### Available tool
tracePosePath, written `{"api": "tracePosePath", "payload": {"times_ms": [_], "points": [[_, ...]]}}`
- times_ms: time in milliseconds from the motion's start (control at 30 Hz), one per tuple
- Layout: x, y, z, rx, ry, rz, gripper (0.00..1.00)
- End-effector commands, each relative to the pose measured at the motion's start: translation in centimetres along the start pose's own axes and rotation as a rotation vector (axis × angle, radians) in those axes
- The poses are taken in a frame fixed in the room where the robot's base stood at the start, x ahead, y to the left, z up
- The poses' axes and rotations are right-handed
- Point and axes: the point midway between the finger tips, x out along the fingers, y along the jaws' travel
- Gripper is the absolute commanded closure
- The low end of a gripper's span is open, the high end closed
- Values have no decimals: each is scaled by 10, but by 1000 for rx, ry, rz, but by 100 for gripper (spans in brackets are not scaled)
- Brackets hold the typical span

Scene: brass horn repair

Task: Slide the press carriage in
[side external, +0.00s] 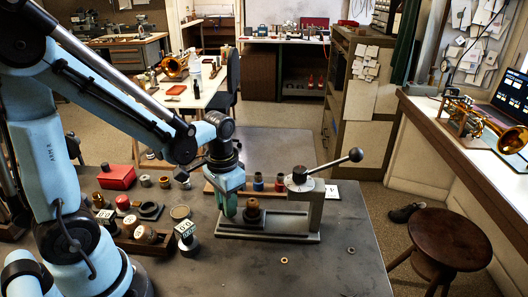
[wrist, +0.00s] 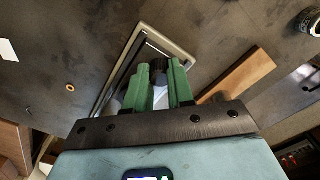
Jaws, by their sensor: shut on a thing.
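The small arbor press (side external: 312,205) stands on the dark bench with a long lever ending in a black ball. Its low grey base with a rail (side external: 265,228) runs left from the press column. A brown round piece (side external: 253,212) sits upright on the press carriage, left of the column. My gripper (side external: 231,210) is low at the left end of the base, just left of the brown piece. In the wrist view, its green fingers (wrist: 160,80) are shut on a dark part at the carriage, mostly hidden between them.
A wooden tray (side external: 140,245) with round parts and dies stands left of the press. A red box (side external: 117,177) and small cups lie behind it. A wooden bar (wrist: 240,74) lies beside the press. A small brass ring (side external: 284,261) lies in front, where the bench is mostly clear.

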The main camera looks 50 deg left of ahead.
Motion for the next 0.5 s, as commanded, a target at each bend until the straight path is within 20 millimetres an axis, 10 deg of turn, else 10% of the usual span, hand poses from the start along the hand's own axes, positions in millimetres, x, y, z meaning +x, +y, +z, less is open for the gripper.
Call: {"api": "tracePosePath", "payload": {"times_ms": [500], "points": [[0, 39, -40, 6, 2, 0, 100]]}}
